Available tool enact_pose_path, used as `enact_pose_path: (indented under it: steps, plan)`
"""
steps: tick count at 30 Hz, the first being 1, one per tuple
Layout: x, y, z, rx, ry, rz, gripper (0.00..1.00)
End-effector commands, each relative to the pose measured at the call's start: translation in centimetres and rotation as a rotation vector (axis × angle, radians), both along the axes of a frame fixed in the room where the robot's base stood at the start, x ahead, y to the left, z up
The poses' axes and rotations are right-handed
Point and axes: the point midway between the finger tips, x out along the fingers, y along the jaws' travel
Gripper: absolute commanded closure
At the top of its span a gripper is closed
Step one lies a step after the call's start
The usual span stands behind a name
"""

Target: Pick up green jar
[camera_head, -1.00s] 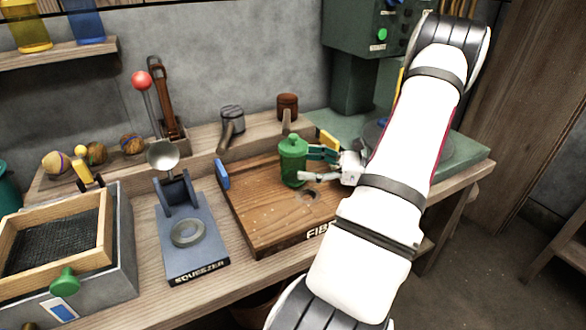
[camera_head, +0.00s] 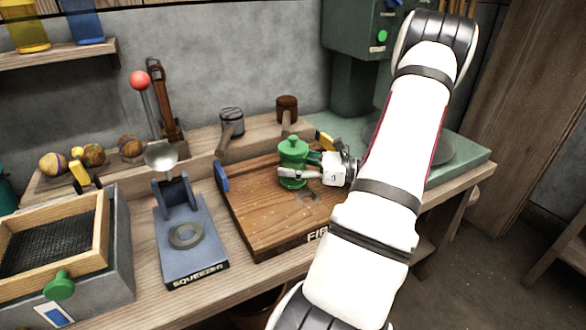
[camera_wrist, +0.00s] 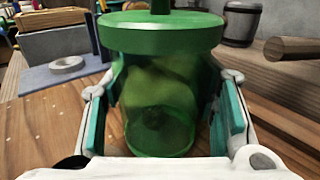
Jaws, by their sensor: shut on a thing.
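The green jar (camera_head: 292,150) with its knobbed green lid stands upright on the wooden board (camera_head: 262,215) in the head view. In the wrist view the green jar (camera_wrist: 160,85) fills the middle, its body see-through green glass under a wide lid. My gripper (camera_head: 308,172) reaches in from the right and its fingers are around the jar's body below the lid. In the wrist view my gripper (camera_wrist: 165,115) has one teal-padded finger on each side of the jar. It is shut on the jar. I cannot tell whether the jar's base touches the board.
The blue squeezer (camera_head: 190,235) stands left of the board. A framed mesh screen (camera_head: 50,245) is further left. Two mallets (camera_head: 232,120) lie behind the board. A blue clamp (camera_head: 221,176) and a yellow clamp (camera_head: 326,140) sit at the board's edges.

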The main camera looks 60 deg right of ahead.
Motion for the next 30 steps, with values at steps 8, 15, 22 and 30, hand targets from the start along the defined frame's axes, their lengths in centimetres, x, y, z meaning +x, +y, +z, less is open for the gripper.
enact_pose_path:
  steps: [8,15,22,30]
  plan:
    - [0.0,0.0,0.5,-0.001,0.000,0.000,0.89]
    - [0.0,0.0,2.5,-0.002,-0.001,0.001,0.89]
    - [-1.0,0.3,3.7,0.001,0.000,-0.001,0.89]
    - [-5.2,1.8,4.2,0.001,0.000,-0.003,0.89]
